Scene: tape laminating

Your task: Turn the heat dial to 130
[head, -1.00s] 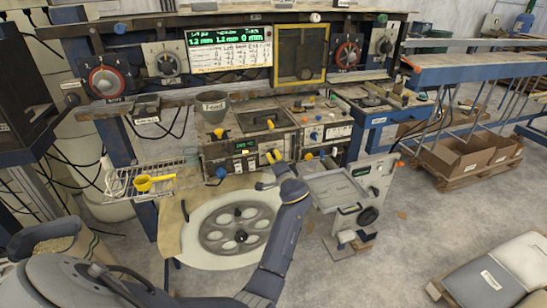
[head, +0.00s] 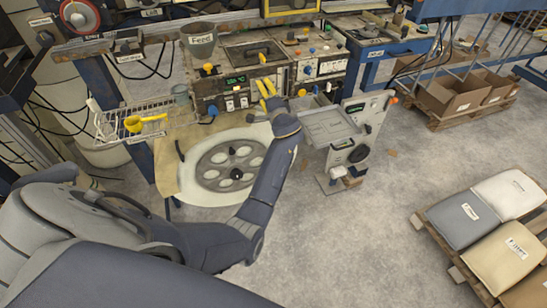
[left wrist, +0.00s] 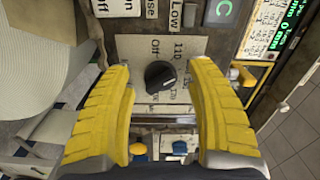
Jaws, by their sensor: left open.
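The heat dial (left wrist: 160,77) is a round black knob on a pale label plate (left wrist: 128,47) in the left wrist view. The plate carries "Off", "110" and other partly hidden numbers. I cannot tell which mark the knob points to. My left gripper (left wrist: 160,70) has yellow fingers spread wide, one on each side of the dial, with visible gaps to it. In the head view the left gripper (head: 267,88) is at the front of the control box (head: 238,84), and I cannot make out the dial there. My right gripper is not in view.
A green-lettered display panel (left wrist: 280,25) and rocker switches (left wrist: 117,8) border the dial. Yellow (left wrist: 138,150) and blue (left wrist: 180,148) knobs sit nearby.

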